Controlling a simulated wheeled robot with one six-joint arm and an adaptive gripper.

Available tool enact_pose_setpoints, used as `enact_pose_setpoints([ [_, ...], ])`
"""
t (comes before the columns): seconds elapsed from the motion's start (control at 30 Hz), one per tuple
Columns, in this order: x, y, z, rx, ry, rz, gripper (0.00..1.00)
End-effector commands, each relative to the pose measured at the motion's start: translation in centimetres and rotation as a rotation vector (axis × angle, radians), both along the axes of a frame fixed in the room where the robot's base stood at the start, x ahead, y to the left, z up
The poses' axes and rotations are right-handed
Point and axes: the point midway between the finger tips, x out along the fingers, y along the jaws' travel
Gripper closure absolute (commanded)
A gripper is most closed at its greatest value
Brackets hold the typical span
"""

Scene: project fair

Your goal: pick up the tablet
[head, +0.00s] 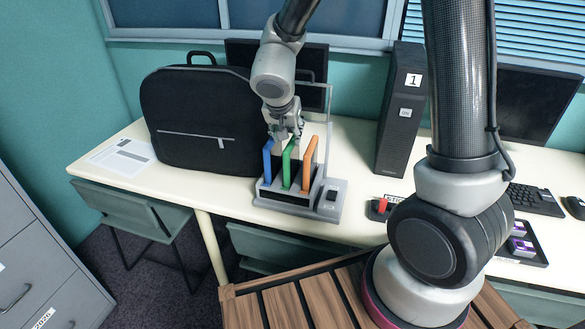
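Three thin upright tablet-like slabs stand in slots of a grey dock (330,212) on the desk: a blue slab (268,160) at left, a green slab (288,165) in the middle and an orange slab (309,162) at right. I cannot tell which is the task's tablet. My gripper (287,138) points down at the tops of the slabs, behind and above the blue and green ones. Its fingertips are small and partly hidden by the slabs, so opening and contact are unclear.
A black backpack (190,115) stands close on the left, beside a paper sheet (122,157). A thin grey frame (329,100) rises behind the dock. A black tower (400,115), keyboard (533,198) and red-knobbed box (381,208) are at right.

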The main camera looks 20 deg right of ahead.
Motion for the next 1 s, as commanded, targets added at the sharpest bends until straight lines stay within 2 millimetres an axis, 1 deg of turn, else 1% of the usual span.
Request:
enact_pose_setpoints([
  [0.03, -0.4, 0.2, -0.7, -0.01, 0.03, -0.013, 0.57],
  [0.17, -0.6, 0.1, -1.9, -0.02, 0.066, -0.028, 0.57],
  [0.37, 0.4, -0.7, -3.9, -0.019, 0.066, -0.029, 0.57],
  [0.53, 1.5, -1.9, -6.0, -0.018, 0.065, -0.03, 0.57],
  [0.63, 2.1, -2.3, -7.2, -0.019, 0.064, -0.029, 0.57],
  [0.73, 2.4, -2.4, -7.7, -0.017, 0.062, -0.029, 0.57],
  [1.0, 2.4, -2.4, -7.8, -0.016, 0.06, -0.028, 0.57],
])
